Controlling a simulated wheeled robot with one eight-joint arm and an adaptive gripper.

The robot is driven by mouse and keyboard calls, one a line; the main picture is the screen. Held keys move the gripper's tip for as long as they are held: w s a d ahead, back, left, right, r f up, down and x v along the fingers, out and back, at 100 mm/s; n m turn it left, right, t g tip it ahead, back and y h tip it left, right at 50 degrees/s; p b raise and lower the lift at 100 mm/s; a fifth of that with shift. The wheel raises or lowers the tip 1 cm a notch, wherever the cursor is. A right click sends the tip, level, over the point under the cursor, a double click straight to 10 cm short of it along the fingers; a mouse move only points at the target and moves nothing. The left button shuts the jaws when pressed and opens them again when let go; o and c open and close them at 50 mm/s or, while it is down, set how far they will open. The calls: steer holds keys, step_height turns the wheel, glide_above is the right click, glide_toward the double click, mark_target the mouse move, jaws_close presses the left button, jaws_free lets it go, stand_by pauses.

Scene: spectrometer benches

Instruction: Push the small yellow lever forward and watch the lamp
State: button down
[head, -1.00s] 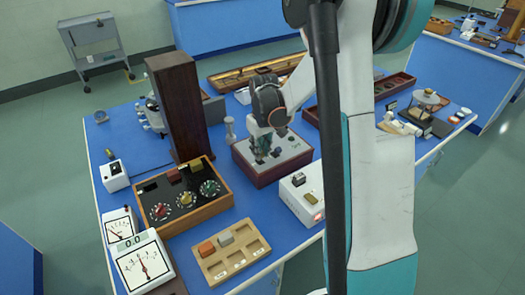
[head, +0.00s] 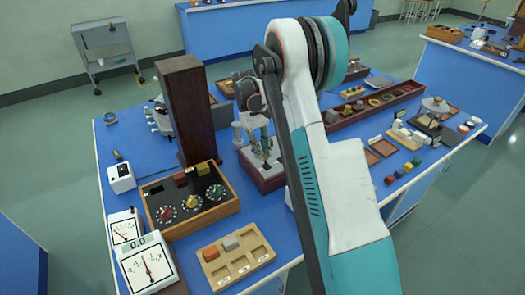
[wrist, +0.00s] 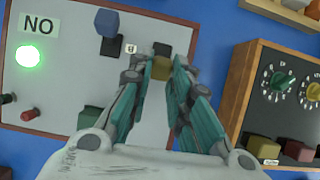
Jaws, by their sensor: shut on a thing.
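My gripper (wrist: 160,85) is shut on the small yellow lever (wrist: 161,68), which stands on a grey panel with the lever's dark base just beyond it. In the head view my gripper (head: 262,158) is over the panel box (head: 268,181), partly hidden by my arm. In the wrist view a round lamp (wrist: 28,55) glows bright green at the panel's left, below a label reading "NO". A blue block-topped lever (wrist: 106,22) and a dark green one (wrist: 90,118) stand on the same panel, apart from my fingers.
A wooden-sided box with dials (head: 190,200) stands left of the panel, with a tall dark wooden column (head: 187,105) behind it. A wooden tray with blocks (head: 235,257) and meters (head: 147,265) are in front. Blue bench shows between them.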

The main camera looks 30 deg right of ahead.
stand_by(0.3)
steer(key=c, duration=1.5)
jaws_free()
steer(key=shift+w, duration=0.1)
steer(key=v, duration=1.2)
